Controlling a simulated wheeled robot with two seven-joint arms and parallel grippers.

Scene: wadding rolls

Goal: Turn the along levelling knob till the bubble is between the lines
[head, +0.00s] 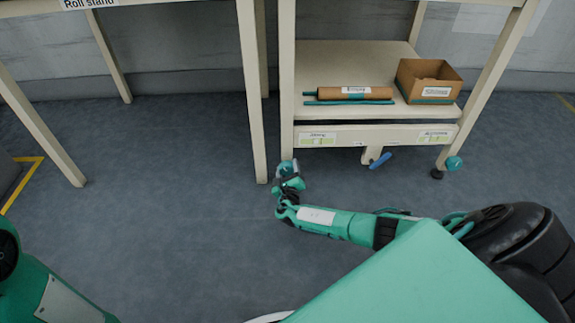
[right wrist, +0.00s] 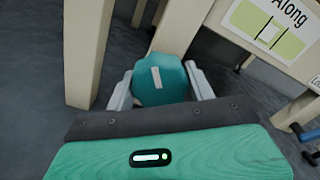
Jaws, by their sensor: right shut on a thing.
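The along levelling knob (right wrist: 160,82) is teal with a pale mark on its face. It sits between the two fingers of my right gripper (right wrist: 160,88) in the right wrist view, and the gripper is shut on it. In the head view my right gripper (head: 287,178) is at the foot of the stand's near left leg and largely hides the knob. The along level (right wrist: 268,32) is a yellow-green vial under the "Along" label. A pale patch shows near its middle, but I cannot tell the bubble's exact place against the lines. My left gripper is out of view.
A second teal knob (head: 453,163) is at the right leg, below another level (head: 435,138). A blue-handled lever (head: 380,160) hangs under the rail. The shelf (head: 350,60) holds a brown roll (head: 345,94) and an open box (head: 428,82). Floor to the left is clear.

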